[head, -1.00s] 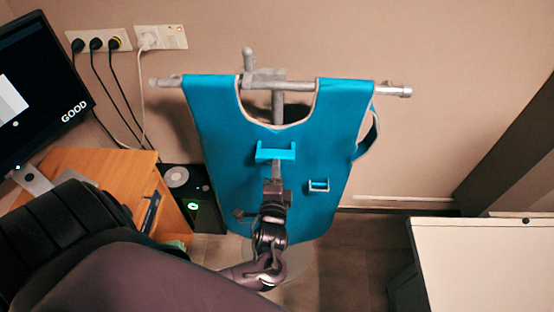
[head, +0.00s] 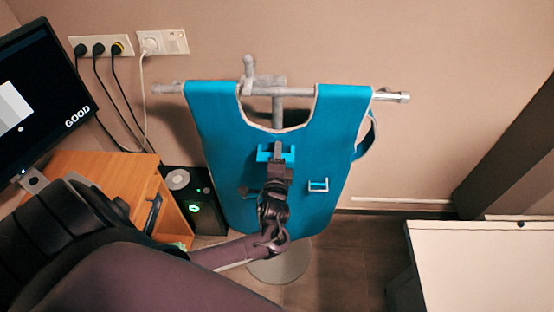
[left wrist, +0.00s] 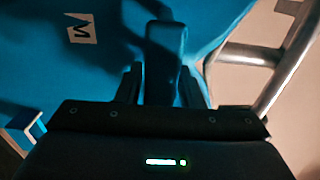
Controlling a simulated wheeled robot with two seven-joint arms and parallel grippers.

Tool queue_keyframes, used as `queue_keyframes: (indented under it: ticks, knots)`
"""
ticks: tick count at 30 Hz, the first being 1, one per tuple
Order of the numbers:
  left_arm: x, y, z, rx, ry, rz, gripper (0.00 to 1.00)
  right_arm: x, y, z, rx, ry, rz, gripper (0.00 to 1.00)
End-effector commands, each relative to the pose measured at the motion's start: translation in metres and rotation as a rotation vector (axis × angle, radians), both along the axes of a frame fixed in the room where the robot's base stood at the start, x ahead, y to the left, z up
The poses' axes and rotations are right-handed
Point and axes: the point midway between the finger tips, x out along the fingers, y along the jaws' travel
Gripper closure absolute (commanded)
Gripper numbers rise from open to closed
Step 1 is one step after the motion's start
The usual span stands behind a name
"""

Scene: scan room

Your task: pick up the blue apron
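The blue apron (head: 325,130) hangs by its shoulders over the crossbar of a grey metal stand (head: 388,96). It has a light blue handle-like bracket (head: 290,152) on its upper chest and a smaller buckle (head: 318,185) lower right. My left gripper (head: 276,155) is in front of the upper bracket and covers its middle. In the left wrist view the gripper's two fingers (left wrist: 160,85) stand apart, with a dark bar of the bracket (left wrist: 168,45) between them; contact cannot be told. The apron (left wrist: 40,70) fills the left of that view. My right gripper is not in view.
A wooden cabinet (head: 110,185) and a dark box with a green light (head: 203,205) stand at left, below a monitor (head: 38,100). A white-topped table (head: 480,265) is at lower right. The stand's round base (head: 280,265) rests on the floor.

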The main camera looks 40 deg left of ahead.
Motion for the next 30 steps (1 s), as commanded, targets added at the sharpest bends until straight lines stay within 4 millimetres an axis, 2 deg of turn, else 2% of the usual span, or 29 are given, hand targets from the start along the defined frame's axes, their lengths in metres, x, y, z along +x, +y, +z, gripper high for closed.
queue_keyframes:
  ticks: [1, 7, 30]
  knots:
    - [-0.0001, 0.0, 0.0, 0.0, 0.0, 0.0, 0.73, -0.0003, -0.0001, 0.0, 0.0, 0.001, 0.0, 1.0]
    - [0.0, 0.0, 0.0005, 0.001, -0.001, 0.0, 0.99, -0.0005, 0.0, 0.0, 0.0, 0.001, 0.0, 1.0]
    - [0.0006, 0.0003, 0.0024, 0.001, -0.005, 0.001, 1.0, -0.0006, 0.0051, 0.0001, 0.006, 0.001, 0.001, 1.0]
